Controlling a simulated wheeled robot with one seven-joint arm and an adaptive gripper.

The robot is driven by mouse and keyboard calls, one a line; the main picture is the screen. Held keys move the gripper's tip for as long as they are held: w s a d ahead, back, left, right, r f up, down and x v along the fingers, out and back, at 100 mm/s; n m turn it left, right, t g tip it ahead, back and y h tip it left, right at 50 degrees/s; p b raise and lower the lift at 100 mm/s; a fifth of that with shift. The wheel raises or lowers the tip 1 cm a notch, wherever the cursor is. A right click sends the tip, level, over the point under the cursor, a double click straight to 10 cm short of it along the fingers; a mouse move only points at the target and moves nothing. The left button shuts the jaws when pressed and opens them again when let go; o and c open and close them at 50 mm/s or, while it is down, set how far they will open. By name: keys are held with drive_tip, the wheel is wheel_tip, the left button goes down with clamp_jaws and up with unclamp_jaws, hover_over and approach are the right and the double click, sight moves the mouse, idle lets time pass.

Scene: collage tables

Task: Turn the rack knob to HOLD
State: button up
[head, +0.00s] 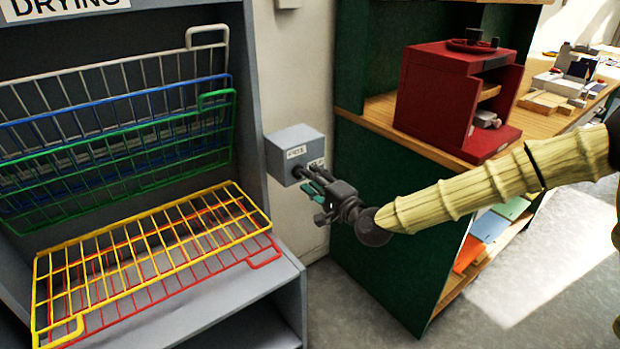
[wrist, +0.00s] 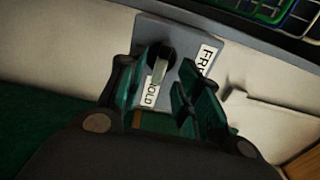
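The rack knob (wrist: 161,55) is dark and round with a pale pointer bar, on a grey box on the wall. In the wrist view the bar lies toward the HOLD label (wrist: 151,91); the FREE label (wrist: 207,60) is to the right. The grey box (head: 288,142) also shows in the head view, where my gripper mostly hides the knob. My gripper (head: 312,184) is at the box front. In the wrist view its teal fingers are apart, on either side of the knob's bar, with a visible gap. I cannot tell whether either finger touches the knob.
The drying rack (head: 262,95) stands left of the box, with white, blue and green shelves raised and yellow and red shelves lowered. A dark green cabinet (head: 375,215) stands close on the right, with a red box-like unit (head: 432,100) on its wooden top.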

drive_tip(key=v, duration=1)
drive_tip(key=s+f+n+g+h+p, duration=0.2)
drive_tip(key=s+f+n+g+p, duration=0.15)
drive_tip(key=s+f, duration=0.8)
drive_tip(key=s+f+n+g+h+p, duration=0.2)
drive_tip(key=s+f+g, duration=0.45)
drive_tip(key=f, duration=0.75)
drive_tip(key=s+d+f+n+g+h+p, duration=0.2)
drive_tip(key=s+d, duration=0.5)
drive_tip(key=s, duration=0.5)
drive_tip(key=s+d+f+n+g+h+p, duration=0.2)
drive_tip(key=s+d, duration=0.6)
drive_tip(key=s, duration=0.4)
wheel_tip(320, 180, down, 2)
drive_tip(key=n+h, duration=0.1)
drive_tip(key=h, duration=0.1)
drive_tip(key=shift+f+g+h, duration=0.2)
drive_tip(key=shift+g+h, duration=0.1)
